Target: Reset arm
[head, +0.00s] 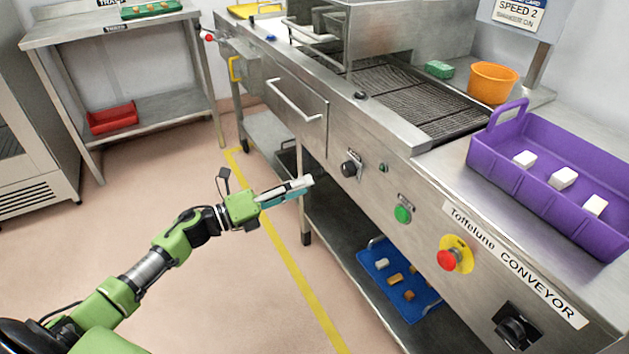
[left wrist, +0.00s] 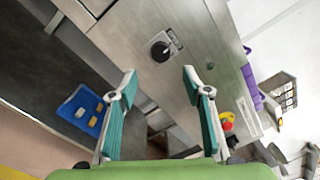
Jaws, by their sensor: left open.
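My left arm reaches in from the left in the head view, with its gripper (head: 290,190) in the air in front of the conveyor's steel front panel. In the left wrist view the two teal-padded fingers (left wrist: 158,90) stand wide apart with nothing between them. Beyond them are the steel panel and a black knob (left wrist: 162,48). The same kind of black knob shows on the panel in the head view (head: 350,166), right of the gripper. I cannot tell from the pictures that the fingers touch anything. My right gripper is in neither view.
The conveyor (head: 330,135) runs along the right, with a green button (head: 402,214) and red stop button (head: 448,259). A purple tray (head: 480,150) with white blocks stands on top, beside an orange bucket (head: 492,84). A blue tray (head: 372,258) lies on the lower shelf. Floor at left is clear.

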